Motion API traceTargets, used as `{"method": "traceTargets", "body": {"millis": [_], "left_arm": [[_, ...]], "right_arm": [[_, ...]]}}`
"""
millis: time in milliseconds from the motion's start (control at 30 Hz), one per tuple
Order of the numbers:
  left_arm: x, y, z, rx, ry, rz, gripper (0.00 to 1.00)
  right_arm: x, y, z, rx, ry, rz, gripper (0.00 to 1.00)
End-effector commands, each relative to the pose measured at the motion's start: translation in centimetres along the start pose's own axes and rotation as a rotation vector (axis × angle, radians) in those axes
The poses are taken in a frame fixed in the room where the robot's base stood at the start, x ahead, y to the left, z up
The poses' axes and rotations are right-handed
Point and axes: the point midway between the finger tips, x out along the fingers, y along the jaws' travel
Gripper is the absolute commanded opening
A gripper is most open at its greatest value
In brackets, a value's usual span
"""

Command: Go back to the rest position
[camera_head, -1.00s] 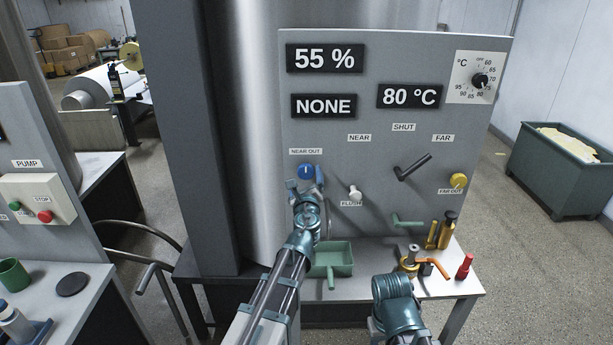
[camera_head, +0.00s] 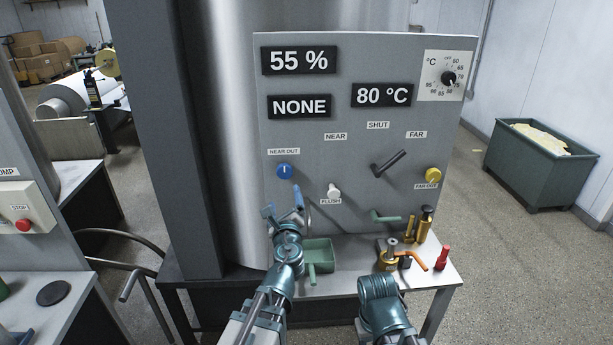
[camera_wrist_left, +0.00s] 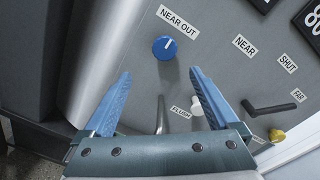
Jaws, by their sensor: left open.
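My left gripper (camera_head: 287,212) is in front of the grey control panel (camera_head: 350,125), below the blue NEAR OUT knob (camera_head: 285,171). Its blue fingers are apart with nothing between them, as the left wrist view (camera_wrist_left: 158,95) also shows. The blue knob (camera_wrist_left: 165,47) is ahead of the fingertips and apart from them. My right arm (camera_head: 382,305) shows at the bottom of the head view, but its fingers are not visible.
A bench (camera_head: 340,290) below the panel holds a green scoop-like tray (camera_head: 318,256), brass parts (camera_head: 389,260), an orange-handled tool (camera_head: 432,260) and a red item (camera_head: 443,257). A white flush knob (camera_head: 334,190), black lever (camera_head: 388,164) and yellow knob (camera_head: 433,174) stick out from the panel.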

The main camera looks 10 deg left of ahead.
Motion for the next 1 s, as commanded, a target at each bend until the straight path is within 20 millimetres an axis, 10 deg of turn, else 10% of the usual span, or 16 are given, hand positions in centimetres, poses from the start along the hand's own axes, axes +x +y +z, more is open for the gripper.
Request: {"method": "traceTargets", "body": {"millis": [267,500,733,1000], "left_arm": [[-4.7,6.1,-5.7,-0.746,-0.011,0.469,0.94],[-16.1,9.2,-16.2,-1.255,-0.029,1.133,0.94],[-25.5,8.1,-20.9,-1.354,-0.072,1.583,0.94],[-28.5,7.5,-21.7,-1.350,-0.093,1.721,0.94]], "right_arm": [[-0.1,0.0,0.0,0.000,0.000,0.000,0.50],[-0.1,0.0,0.0,0.000,0.000,0.000,0.50],[-0.1,0.0,0.0,0.000,0.000,0.000,0.50],[-0.1,0.0,0.0,0.000,0.000,0.000,0.50]]}}
